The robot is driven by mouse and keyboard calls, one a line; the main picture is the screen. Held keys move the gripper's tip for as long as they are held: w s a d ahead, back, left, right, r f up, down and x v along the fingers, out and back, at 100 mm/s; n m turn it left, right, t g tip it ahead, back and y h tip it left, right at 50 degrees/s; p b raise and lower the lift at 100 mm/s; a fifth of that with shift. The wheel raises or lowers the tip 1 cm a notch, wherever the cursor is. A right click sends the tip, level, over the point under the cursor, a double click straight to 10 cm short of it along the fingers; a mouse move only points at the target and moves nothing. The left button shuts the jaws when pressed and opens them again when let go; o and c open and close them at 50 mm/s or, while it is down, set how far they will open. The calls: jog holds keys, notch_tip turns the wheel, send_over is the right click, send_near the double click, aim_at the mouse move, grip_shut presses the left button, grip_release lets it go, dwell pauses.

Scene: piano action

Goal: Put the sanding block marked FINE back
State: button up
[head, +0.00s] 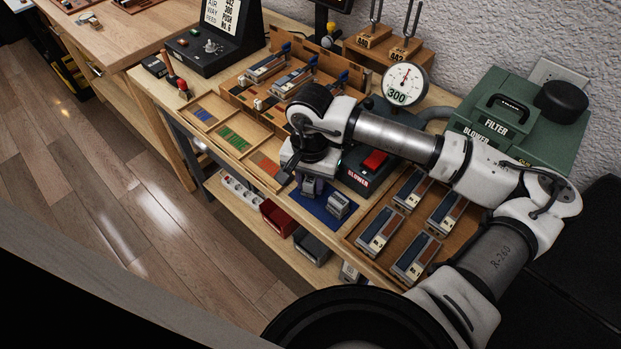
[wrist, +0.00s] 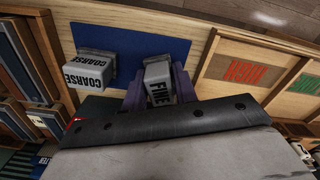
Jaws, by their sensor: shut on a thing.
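My gripper (head: 306,188) is over the blue mat (head: 318,212) at the bench's front edge. In the wrist view my purple fingers (wrist: 159,90) are shut on the sanding block marked FINE (wrist: 158,80), gripping it from both sides. The block is at the edge of the blue mat (wrist: 140,42) in that view; I cannot tell whether it touches the mat or hangs just above. A grey block marked COARSE (wrist: 89,70) stands on the mat to its left, apart from it. It also shows in the head view (head: 339,205), right of my gripper.
A divided wooden tray (head: 246,150) with blue, green and red labelled sections lies left of the mat. A wooden tray (head: 375,262) with several key-like pieces lies to the right. The blower (head: 362,178) with a red switch and a dial gauge (head: 405,84) stand behind.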

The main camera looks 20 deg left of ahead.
jog(key=shift+f+b, duration=0.15)
jog(key=shift+b, duration=0.15)
jog(key=o, duration=0.9)
jog(key=shift+o, duration=0.2)
notch_tip(320, 180, up, 12)
jog(key=b, duration=0.2)
jog(key=shift+r+b, duration=0.2)
jog(key=shift+b, duration=0.15)
